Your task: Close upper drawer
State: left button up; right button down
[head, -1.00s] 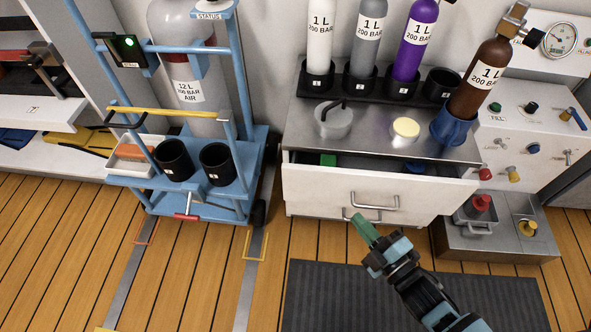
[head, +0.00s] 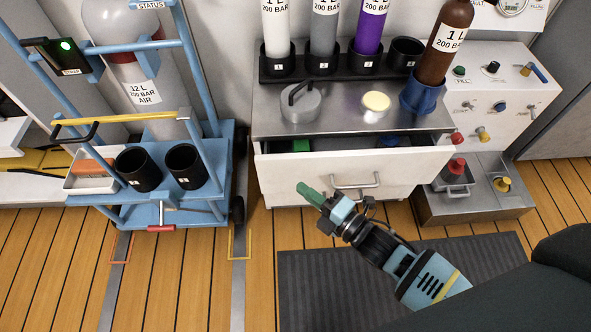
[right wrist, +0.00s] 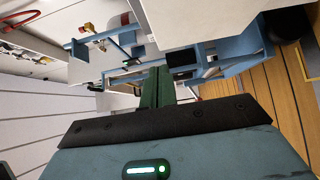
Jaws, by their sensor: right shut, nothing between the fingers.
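The upper drawer (head: 290,177) of the white cabinet is pulled out. Its white front stands away from the cabinet under the metal top, and green and blue items show inside. Its metal handle (head: 356,186) is on the front. My right gripper (head: 308,193) has green fingers, shut and empty. In the head view they overlap the drawer front left of the handle; I cannot tell whether they touch it. The fingers also show in the right wrist view (right wrist: 157,90), below a white surface that may be the drawer. My left gripper is not in view.
A blue cart (head: 205,205) with a large cylinder stands left of the cabinet. A grey mat (head: 300,290) lies on the floor in front.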

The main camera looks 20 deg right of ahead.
jog(key=shift+w+a+b, duration=0.2)
jog(key=shift+w+b, duration=0.4)
jog(key=shift+w, duration=1.05)
jog(key=shift+w+a+b, duration=0.15)
jog(key=shift+w+b, duration=0.4)
jog(key=shift+w, duration=1.05)
